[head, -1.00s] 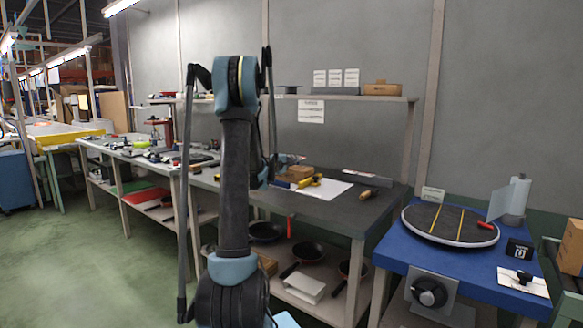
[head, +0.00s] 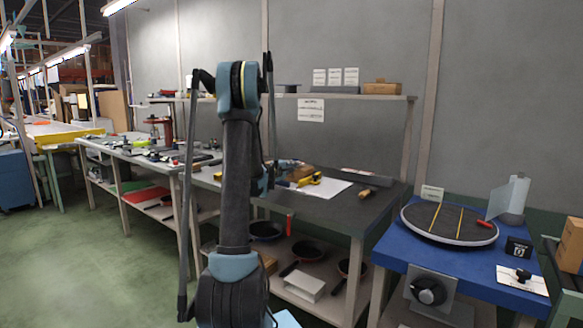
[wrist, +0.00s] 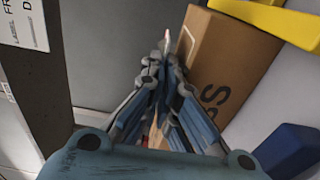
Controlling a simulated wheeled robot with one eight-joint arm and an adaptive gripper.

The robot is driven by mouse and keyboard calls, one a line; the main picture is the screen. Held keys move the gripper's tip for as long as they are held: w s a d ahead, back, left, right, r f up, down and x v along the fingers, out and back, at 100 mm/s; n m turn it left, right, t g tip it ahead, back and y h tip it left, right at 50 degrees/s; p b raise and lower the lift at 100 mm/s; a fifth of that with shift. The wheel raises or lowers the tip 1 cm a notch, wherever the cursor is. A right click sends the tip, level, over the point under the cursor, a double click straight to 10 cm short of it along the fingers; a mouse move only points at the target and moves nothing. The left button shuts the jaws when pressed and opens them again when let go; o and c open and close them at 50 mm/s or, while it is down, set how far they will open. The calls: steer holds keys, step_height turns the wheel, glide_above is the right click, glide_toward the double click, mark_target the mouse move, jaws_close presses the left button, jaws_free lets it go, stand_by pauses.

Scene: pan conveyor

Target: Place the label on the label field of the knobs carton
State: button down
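The brown knobs carton (wrist: 232,55) lies close to the right of my gripper in the wrist view, with the end of its dark printing showing. In the head view the carton (head: 301,173) is small and partly hidden on the dark workbench. My gripper (wrist: 166,62) has its fingertips together. My arm hides much of the gripper in the head view.
A yellow tool (head: 311,180) and a white sheet (head: 330,190) lie beside the carton. A blue object (wrist: 288,150) is at lower right in the wrist view. A shelf (head: 345,97) runs above the bench. A blue table (head: 395,250) with a round dark turntable (head: 447,220) stands at right.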

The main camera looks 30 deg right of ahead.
steer(key=c, duration=2.1)
jaws_free()
steer(key=shift+r, duration=0.25)
steer(key=shift+a+r, duration=0.2)
steer(key=shift+r, duration=0.05)
steer(key=s+a+f+m+g+y, duration=0.1)
steer(key=s+a+m+y, duration=0.15)
steer(key=s+a, duration=0.8)
steer(key=s+a+f+m+g+y, duration=0.1)
steer(key=s+a+m+y, duration=0.15)
steer(key=s+a, duration=0.8)
steer(key=s+a+f+g+y, duration=0.1)
steer(key=s+a+f+y, duration=0.2)
steer(key=s+a, duration=0.4)
steer(key=s+a+f+g+y, duration=0.1)
steer(key=s+a+f+y, duration=0.3)
steer(key=a, duration=0.9)
steer(key=s+a+f+g+y, duration=0.1)
steer(key=s+a+f+y, duration=0.3)
steer(key=s+a+f, duration=0.3)
steer(key=shift+s+a+f, duration=0.1)
steer(key=shift+s+a, duration=0.65)
steer(key=shift+a, duration=0.15)
steer(key=shift+s+a, duration=0.7)
steer(key=shift+a, duration=0.2)
steer(key=shift+w, duration=0.1)
